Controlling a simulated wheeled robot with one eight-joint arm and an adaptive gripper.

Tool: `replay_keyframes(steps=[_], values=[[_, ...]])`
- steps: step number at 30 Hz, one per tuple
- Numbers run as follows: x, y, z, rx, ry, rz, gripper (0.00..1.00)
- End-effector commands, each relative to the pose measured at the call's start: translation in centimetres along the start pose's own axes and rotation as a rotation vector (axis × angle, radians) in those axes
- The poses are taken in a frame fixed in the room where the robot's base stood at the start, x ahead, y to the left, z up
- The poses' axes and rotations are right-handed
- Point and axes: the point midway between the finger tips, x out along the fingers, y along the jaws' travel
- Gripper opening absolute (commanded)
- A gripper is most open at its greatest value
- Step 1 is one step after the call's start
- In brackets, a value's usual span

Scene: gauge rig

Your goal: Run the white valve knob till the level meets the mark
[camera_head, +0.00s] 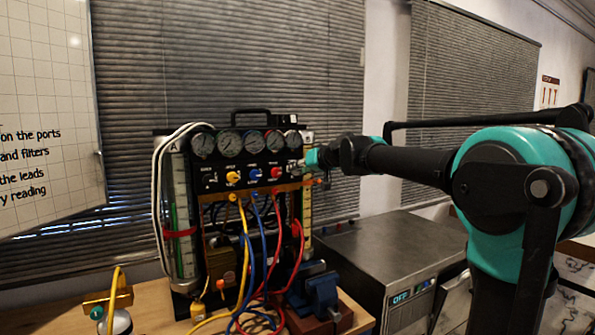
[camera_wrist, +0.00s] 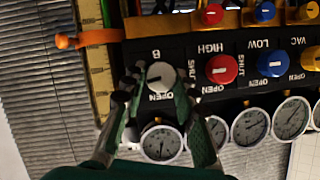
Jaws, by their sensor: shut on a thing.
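The white valve knob (camera_wrist: 160,76) sits on the black panel under the letter B, among OPEN and SHUT labels, in the inverted wrist view. A dark line crosses its face. My gripper (camera_wrist: 157,88) is shut on it, one finger on each side. In the head view my gripper (camera_head: 309,160) covers the knob at the panel's right end. A sight tube with a yellow scale (camera_wrist: 97,68) stands beside the panel and also shows in the head view (camera_head: 306,212). An orange marker (camera_wrist: 90,38) crosses it. I cannot make out the liquid level.
Red (camera_wrist: 221,69), blue (camera_wrist: 272,63) and yellow knobs neighbour the white one, with several gauges (camera_wrist: 161,143) alongside. Hoses hang in front of the rig. Tube A (camera_head: 180,215) has a red band. A grey metal cabinet (camera_head: 390,255) stands at right.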

Motion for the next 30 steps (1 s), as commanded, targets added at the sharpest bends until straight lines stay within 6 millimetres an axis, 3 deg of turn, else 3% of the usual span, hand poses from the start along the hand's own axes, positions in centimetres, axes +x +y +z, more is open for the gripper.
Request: replay_keyframes(steps=[6,16,17,21,30], values=[[-0.03,0.17,0.02,0.141,0.0,-0.058,0.0],[-0.02,0.11,0.03,0.153,-0.001,-0.064,0.0],[-0.02,0.11,0.03,0.153,0.0,-0.064,0.32],[-0.02,0.11,0.02,0.152,0.0,-0.063,0.49],[-0.11,0.13,0.01,0.152,0.0,-0.063,0.5]])
